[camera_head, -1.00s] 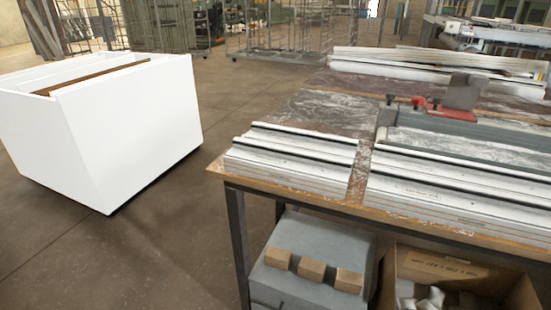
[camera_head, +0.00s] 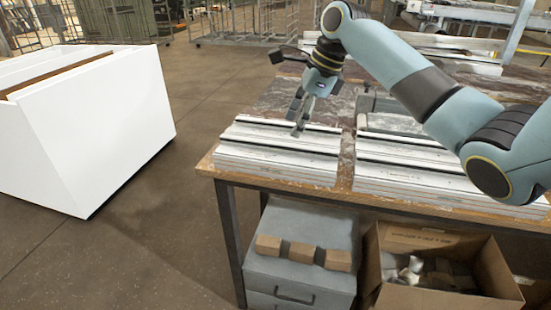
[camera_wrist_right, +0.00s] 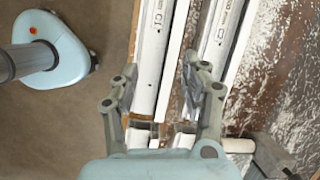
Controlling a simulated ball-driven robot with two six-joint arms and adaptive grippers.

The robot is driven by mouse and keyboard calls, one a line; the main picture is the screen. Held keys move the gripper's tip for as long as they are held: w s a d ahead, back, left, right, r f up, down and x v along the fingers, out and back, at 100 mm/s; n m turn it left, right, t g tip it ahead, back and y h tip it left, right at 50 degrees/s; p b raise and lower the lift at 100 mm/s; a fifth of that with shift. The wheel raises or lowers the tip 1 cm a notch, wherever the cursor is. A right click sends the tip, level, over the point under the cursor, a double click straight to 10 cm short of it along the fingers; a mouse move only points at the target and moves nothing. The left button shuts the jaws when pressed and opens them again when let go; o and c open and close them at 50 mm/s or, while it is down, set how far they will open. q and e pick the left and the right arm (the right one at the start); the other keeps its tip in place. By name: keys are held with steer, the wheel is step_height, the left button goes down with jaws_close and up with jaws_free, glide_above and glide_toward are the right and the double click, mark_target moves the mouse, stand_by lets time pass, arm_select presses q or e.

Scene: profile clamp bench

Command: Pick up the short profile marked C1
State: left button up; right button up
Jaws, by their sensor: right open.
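The short profiles (camera_head: 270,160) lie side by side as a white stack at the left end of the bench. My right gripper (camera_head: 296,124) is open, pointing down at the back part of this stack. In the wrist view its fingers (camera_wrist_right: 160,66) stand apart over the strips, with nothing clearly held. Whether the fingertips touch a profile I cannot tell. My left gripper is not in view.
Longer profiles (camera_head: 410,170) lie to the right on the bench, beyond a narrow gap and partly hidden by my right arm. A white bin (camera_head: 110,135) stands on the floor at left. Under the bench are a grey drawer cabinet (camera_head: 325,225) with wooden blocks and a cardboard box (camera_head: 430,240).

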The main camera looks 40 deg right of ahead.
mark_target(278, 142)
steer(key=shift+w+d+r+m, duration=0.6)
steer(key=shift+w+r+m, duration=0.15)
steer(key=shift+r+m, duration=0.15)
steer(key=shift+m, duration=0.5)
steer(key=x, duration=0.3)
steer(key=b+x, duration=0.1)
steer(key=x, duration=0.2)
steer(key=w+x, duration=0.1)
steer(key=x, duration=0.3)
steer(key=shift+a+r, duration=0.15)
steer(key=shift+a, duration=0.05)
jaws_close()
steer(key=shift+y, duration=0.3)
